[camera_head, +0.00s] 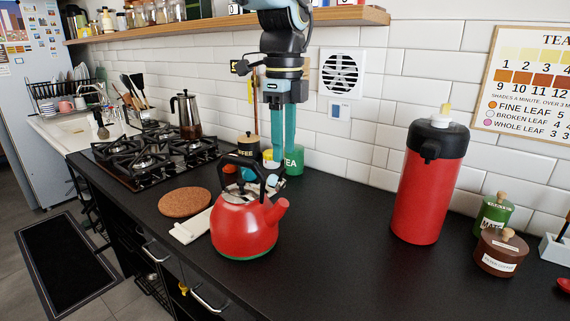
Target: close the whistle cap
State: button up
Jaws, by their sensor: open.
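A red kettle (245,228) with a black arched handle stands upright on the dark counter. Its red spout (280,207) points up and to the right. A small pale-blue piece (273,181) shows between the handle and the spout; I cannot clearly tell whether it is the whistle cap. My gripper (279,157) points down with its long teal fingers apart and empty. In the picture it hangs above the kettle's spout side, in front of the tea canister. The fingertips are hard to separate from the things behind them.
A cork mat (185,201) and a pale cloth (190,229) lie left of the kettle. A green tea canister (295,162) stands behind. A tall red flask (425,195) stands right, with clear counter between.

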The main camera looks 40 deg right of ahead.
aim_at(284, 169)
jog(key=shift+f, duration=2.4)
grip_shut()
